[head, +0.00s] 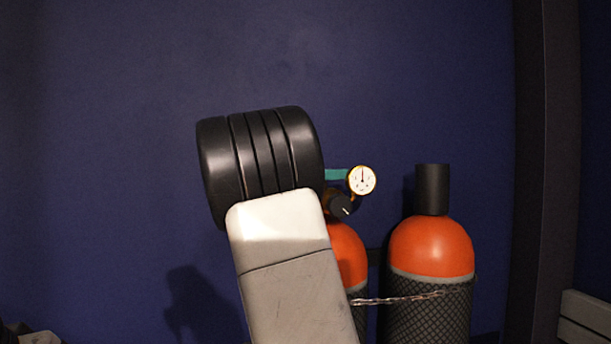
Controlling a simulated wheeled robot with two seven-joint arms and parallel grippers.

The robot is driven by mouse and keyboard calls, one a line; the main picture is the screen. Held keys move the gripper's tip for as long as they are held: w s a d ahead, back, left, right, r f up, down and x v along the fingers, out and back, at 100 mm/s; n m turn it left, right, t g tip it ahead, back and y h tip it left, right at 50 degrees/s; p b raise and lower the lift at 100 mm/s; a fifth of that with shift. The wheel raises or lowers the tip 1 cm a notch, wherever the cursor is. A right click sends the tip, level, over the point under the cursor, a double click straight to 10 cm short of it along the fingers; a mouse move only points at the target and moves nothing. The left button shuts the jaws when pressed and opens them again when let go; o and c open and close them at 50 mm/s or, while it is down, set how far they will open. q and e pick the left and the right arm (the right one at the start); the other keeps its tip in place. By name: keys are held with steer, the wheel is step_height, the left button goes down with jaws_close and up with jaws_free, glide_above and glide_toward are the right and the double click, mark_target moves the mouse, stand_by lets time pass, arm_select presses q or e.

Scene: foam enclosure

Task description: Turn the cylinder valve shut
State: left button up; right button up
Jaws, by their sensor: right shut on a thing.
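The left gas cylinder (349,252) has an orange dome and a dark mesh sleeve, and is partly covered by my right arm. At its top, a strip of teal (335,174), seemingly the valve handwheel, shows beside a round white gauge (362,180) and a dark knob (340,206). My right arm, a pale link with a black ribbed joint, stands in front of the valve. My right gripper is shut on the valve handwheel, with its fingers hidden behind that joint. How far the valve is turned cannot be seen. My left gripper is not in view.
A second orange cylinder (432,247) with a black cap (432,189) stands close on the right. A chain (400,299) runs across the cylinders. A dark upright post (545,170) stands farther right. The blue wall behind is bare on the left.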

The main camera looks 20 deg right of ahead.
steer(key=shift+s+m+g, duration=0.1)
steer(key=shift+m+g, duration=0.3)
steer(key=shift+g, duration=0.3)
steer(key=m+g, duration=0.2)
steer(key=g, duration=0.1)
steer(key=shift+s, duration=0.2)
steer(key=m+g, duration=0.1)
steer(key=g, duration=0.1)
steer(key=s+m+g+y, duration=0.1)
steer(key=m+g, duration=0.1)
steer(key=g, duration=0.1)
steer(key=shift+f+m+g, duration=0.1)
steer(key=shift+m+g, duration=0.2)
steer(key=shift+s+a+m+g+y, duration=0.1)
steer(key=shift+s+m+g+y, duration=0.05)
steer(key=shift+m+g+y, duration=0.55)
steer(key=shift+s+a+m+g+y, duration=0.15)
steer(key=shift+m+g+y, duration=0.25)
steer(key=shift+g, duration=0.5)
steer(key=shift+s+a+m+g+y, duration=0.1)
steer(key=shift+m+g+y, duration=0.3)
steer(key=shift+m+g, duration=0.35)
steer(key=shift+s+m+g+y, duration=0.1)
steer(key=shift+m+g+y, duration=0.3)
steer(key=shift+g, duration=0.15)
steer(key=o, duration=1.4)
steer(key=shift+c, duration=0.2)
steer(key=shift+n+t+h, duration=0.3)
steer(key=shift+n+t, duration=0.05)
steer(key=shift+t, duration=0.05)
